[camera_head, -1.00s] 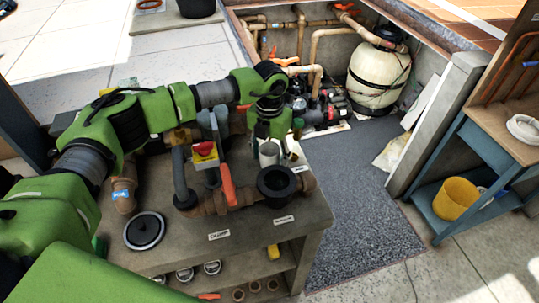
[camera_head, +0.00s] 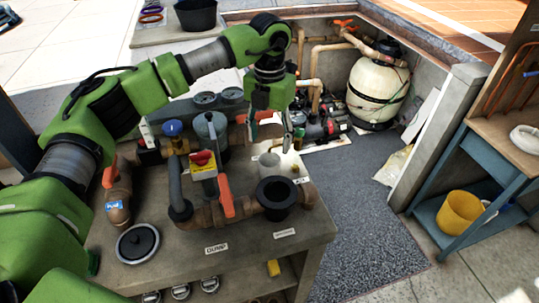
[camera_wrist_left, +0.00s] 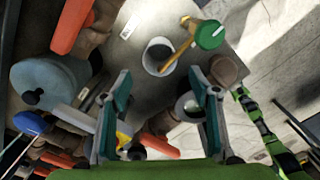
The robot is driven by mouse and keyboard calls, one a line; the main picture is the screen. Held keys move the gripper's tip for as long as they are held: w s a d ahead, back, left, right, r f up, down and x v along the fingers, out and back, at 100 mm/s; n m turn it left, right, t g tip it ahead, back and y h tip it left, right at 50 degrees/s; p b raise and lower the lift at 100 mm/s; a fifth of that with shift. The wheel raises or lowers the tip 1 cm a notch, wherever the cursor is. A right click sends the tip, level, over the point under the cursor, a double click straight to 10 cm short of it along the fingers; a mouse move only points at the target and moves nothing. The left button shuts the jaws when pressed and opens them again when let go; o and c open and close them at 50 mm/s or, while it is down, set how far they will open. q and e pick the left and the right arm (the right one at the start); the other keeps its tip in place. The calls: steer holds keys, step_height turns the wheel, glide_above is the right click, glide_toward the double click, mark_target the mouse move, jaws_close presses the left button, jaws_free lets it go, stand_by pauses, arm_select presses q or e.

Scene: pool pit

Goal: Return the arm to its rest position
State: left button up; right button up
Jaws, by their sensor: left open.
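My green left arm comes in from the left in the head view and bends down over the bench. My left gripper (camera_head: 271,128) points down, open, above the back right part of the bench top (camera_head: 160,266). Below it stands a small white cup (camera_head: 269,164), apart from the fingers. In the left wrist view the two teal-padded fingers (camera_wrist_left: 160,112) are spread with nothing held between them. The cup (camera_wrist_left: 158,56) shows beyond the fingertips, close to a brass piece with a green round top (camera_wrist_left: 209,35). My right gripper is not in view.
Valves and pipes with an orange handle (camera_head: 225,196) and a black open fitting (camera_head: 274,195) crowd the bench near the arm. A black round lid (camera_head: 137,243) lies front left. A pit with a cream tank (camera_head: 376,88) lies behind. Grey matting (camera_head: 375,240) at right is clear.

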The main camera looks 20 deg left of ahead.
arm_select(q)
steer(key=shift+r, duration=0.7)
